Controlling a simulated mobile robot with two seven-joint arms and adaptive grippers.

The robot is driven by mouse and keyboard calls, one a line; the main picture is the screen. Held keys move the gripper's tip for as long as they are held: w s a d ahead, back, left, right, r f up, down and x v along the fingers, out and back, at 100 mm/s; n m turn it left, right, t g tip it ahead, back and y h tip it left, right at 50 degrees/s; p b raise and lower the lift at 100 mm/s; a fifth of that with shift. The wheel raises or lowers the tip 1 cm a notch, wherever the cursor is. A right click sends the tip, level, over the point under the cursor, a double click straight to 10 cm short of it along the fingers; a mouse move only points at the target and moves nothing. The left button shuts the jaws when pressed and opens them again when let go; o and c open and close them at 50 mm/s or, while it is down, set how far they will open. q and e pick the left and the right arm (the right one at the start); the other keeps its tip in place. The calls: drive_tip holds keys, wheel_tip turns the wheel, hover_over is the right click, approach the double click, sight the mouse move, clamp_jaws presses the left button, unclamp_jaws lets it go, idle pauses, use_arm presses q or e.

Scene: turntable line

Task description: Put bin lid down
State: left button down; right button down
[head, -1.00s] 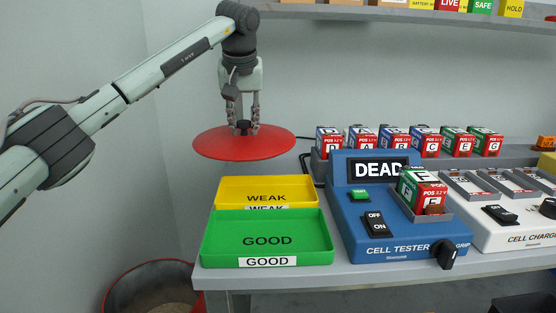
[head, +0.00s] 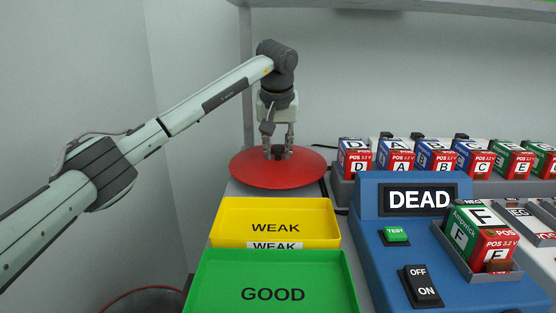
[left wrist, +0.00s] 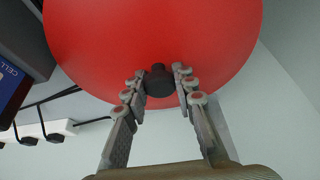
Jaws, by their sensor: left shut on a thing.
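The red round bin lid (head: 248,171) is at the back left of the bench, behind the yellow WEAK tray. It lies about level, on or just above the bench top; I cannot tell whether it touches. My left gripper (head: 278,152) points down, shut on the lid's dark knob. In the left wrist view the fingers (left wrist: 160,82) sit on both sides of the black knob (left wrist: 159,84), with the red lid (left wrist: 110,35) beyond. The bin (head: 150,292) shows only as a red rim on the floor at the lower left. My right gripper is out of view.
The yellow WEAK tray (head: 228,206) and green GOOD tray (head: 203,262) stand in front of the lid. The blue cell tester (head: 385,272), reading DEAD, holds cell F (head: 484,236). Several cells stand in a row at the back right. A shelf (head: 400,6) hangs above.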

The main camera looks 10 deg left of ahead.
use_arm(q)
wheel_tip(320, 180, down, 2)
drive_tip(key=shift+f, duration=0.25)
drive_tip(key=c, duration=1.2)
unclamp_jaws()
drive_tip(key=shift+f, duration=0.1)
drive_tip(key=shift+r, duration=0.55)
drive_tip(key=v, duration=1.1)
drive_tip(key=shift+d+r, duration=0.1)
